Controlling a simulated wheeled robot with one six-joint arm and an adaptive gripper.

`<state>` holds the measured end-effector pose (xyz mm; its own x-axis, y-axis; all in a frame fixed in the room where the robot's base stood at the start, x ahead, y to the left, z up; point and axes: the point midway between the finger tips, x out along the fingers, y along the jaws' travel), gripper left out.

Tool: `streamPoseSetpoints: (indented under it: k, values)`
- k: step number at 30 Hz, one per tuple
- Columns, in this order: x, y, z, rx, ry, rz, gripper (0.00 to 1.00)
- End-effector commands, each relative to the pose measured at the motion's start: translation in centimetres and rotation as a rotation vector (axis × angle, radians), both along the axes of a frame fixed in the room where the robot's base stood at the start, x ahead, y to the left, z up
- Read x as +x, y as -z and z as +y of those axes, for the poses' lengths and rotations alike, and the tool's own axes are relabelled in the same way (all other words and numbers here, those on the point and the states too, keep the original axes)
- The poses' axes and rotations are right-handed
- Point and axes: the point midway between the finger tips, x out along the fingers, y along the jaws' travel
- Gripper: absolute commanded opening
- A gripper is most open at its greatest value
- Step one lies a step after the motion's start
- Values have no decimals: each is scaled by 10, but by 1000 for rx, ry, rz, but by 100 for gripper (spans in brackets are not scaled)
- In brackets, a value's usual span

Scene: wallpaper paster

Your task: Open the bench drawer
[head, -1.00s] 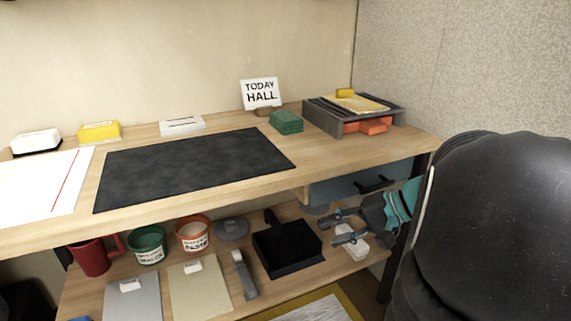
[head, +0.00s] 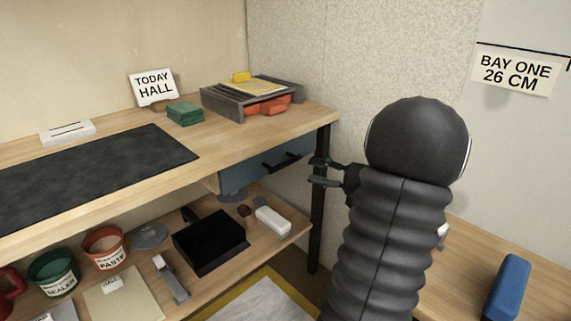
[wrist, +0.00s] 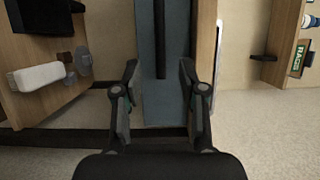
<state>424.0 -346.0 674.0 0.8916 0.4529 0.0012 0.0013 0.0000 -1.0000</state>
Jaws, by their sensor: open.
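The bench drawer (head: 256,177) is a blue-grey box under the right end of the bench top, with a black bar handle (head: 284,160) on its front. It looks shut. My gripper (head: 318,171) is open and empty, to the right of the handle and overlapping the black bench leg in the head view. In the wrist view the drawer front (wrist: 149,95) and handle (wrist: 160,40) lie between the spread fingers of my gripper (wrist: 158,68). I see no contact, and the exact gap to the handle is hard to tell.
The black bench leg (head: 318,225) stands close to my gripper. The lower shelf (head: 281,232) holds a black tray (head: 209,241) and a white block (head: 272,220). The bench top (head: 215,152) carries a grey paper tray (head: 225,103). A second table with a blue object (head: 508,287) is at right.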

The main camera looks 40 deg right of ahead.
Motion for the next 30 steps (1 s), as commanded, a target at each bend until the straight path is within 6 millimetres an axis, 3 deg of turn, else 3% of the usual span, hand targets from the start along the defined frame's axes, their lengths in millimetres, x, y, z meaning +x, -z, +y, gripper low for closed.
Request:
streamPoseSetpoints:
  k: [9, 15, 28, 30]
  values:
    - [53, 0, 28, 0, -5, 1, 41]
    - [74, 0, 38, 0, -2, 1, 41]
    - [82, 0, 42, 0, -1, 1, 41]
    - [82, 0, 42, 0, -1, 1, 26]
